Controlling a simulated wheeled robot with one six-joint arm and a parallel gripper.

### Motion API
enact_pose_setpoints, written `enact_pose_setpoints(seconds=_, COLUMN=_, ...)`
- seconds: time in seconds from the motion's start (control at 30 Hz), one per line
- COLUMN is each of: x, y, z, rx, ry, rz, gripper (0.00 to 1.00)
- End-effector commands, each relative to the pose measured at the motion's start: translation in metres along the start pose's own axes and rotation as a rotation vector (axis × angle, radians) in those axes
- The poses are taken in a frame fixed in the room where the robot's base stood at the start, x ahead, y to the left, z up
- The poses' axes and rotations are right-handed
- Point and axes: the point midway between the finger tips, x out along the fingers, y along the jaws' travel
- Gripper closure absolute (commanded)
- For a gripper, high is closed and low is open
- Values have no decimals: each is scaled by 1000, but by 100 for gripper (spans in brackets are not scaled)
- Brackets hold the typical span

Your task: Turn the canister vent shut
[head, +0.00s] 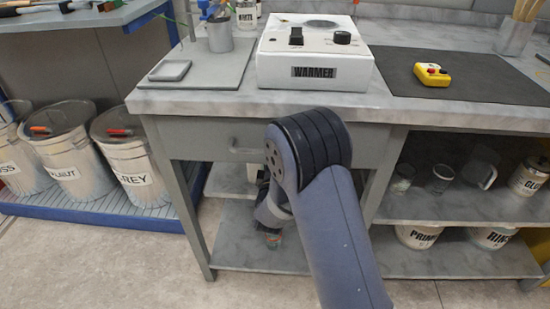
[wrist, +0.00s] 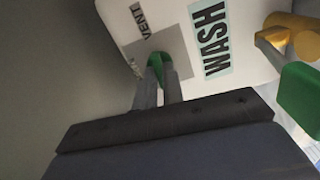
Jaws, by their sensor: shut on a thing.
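In the wrist view a white canister (wrist: 130,25) bears a WASH label (wrist: 215,40) and a VENT label (wrist: 145,22). The green vent handle (wrist: 160,60) stands over a grey patch on it. My gripper (wrist: 158,76) is shut on the vent handle, one finger on each side. The fingers hide part of the handle, and the small label beside it is partly covered, so I cannot read how the vent is set. In the head view my arm reaches down in front of the bench and hides the gripper and most of the canister.
An orange-yellow fitting (wrist: 295,38) and a green part (wrist: 300,90) sit close right of my gripper. The bench (head: 440,95) carries a warmer (head: 315,60) and a yellow control box (head: 432,74). Shelves (head: 460,205) hold jars and tubs. Bins (head: 130,155) stand left.

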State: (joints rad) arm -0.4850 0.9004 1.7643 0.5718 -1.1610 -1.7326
Motion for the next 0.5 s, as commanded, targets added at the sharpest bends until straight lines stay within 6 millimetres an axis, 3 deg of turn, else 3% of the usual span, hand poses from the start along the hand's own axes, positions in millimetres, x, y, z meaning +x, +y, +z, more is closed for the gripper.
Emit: enact_pose_setpoints(seconds=0.5, x=0, y=-1, z=0, rx=-108, ry=2, rz=-1, gripper=100)
